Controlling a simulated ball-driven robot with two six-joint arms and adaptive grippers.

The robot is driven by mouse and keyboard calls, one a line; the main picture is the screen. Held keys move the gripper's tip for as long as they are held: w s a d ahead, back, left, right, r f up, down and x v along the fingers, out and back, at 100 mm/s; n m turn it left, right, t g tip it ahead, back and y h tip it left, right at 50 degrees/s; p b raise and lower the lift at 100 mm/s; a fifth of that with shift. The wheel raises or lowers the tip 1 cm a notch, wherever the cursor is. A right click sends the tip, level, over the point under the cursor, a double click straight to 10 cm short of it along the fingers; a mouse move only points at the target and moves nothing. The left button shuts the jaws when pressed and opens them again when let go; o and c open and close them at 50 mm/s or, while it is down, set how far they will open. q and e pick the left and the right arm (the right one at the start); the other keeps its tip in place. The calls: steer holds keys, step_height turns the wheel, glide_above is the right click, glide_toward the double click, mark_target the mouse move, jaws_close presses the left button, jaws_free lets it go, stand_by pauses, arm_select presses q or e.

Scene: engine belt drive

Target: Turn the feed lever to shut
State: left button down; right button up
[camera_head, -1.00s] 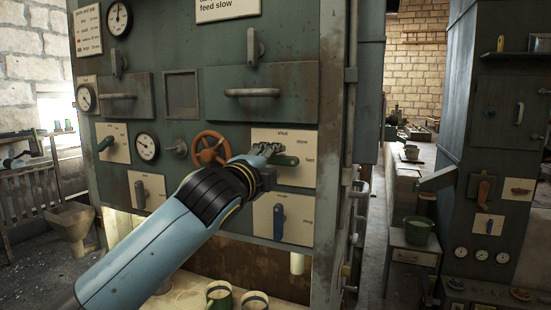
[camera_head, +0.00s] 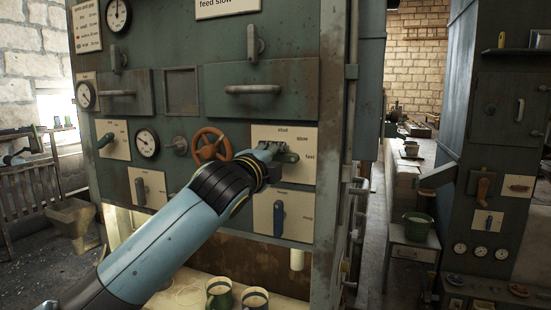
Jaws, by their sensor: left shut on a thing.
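The feed lever (camera_head: 290,157) is a dark green handle on a cream plate (camera_head: 305,172) marked shut at the top, slow at the upper right and fast at the right. Its visible end points right, close to the fast mark. My left gripper (camera_head: 272,150) is shut on the feed lever, reaching in from the lower left. The fingers and wrist hide the lever's pivot and part of the plate. My right gripper is not in view.
A red-brown handwheel (camera_head: 210,146) is close to the left of my gripper. A blue lever (camera_head: 279,218) is on the plate below. A drawer handle (camera_head: 252,89) sticks out above.

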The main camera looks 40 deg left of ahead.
arm_select(q)
steer(key=shift+n, duration=0.4)
steer(key=n, duration=0.3)
steer(key=shift+f, duration=0.15)
steer(key=n, duration=0.4)
steer(key=shift+f, duration=0.1)
steer(key=n, duration=0.5)
steer(key=shift+d+f+n+b, duration=0.1)
steer(key=shift+n+b, duration=0.2)
steer(key=shift+b, duration=0.1)
steer(key=shift+n+b, duration=0.5)
steer(key=shift+n, duration=1.8)
steer(key=c, duration=1.2)
jaws_free()
steer(key=shift+d, duration=0.1)
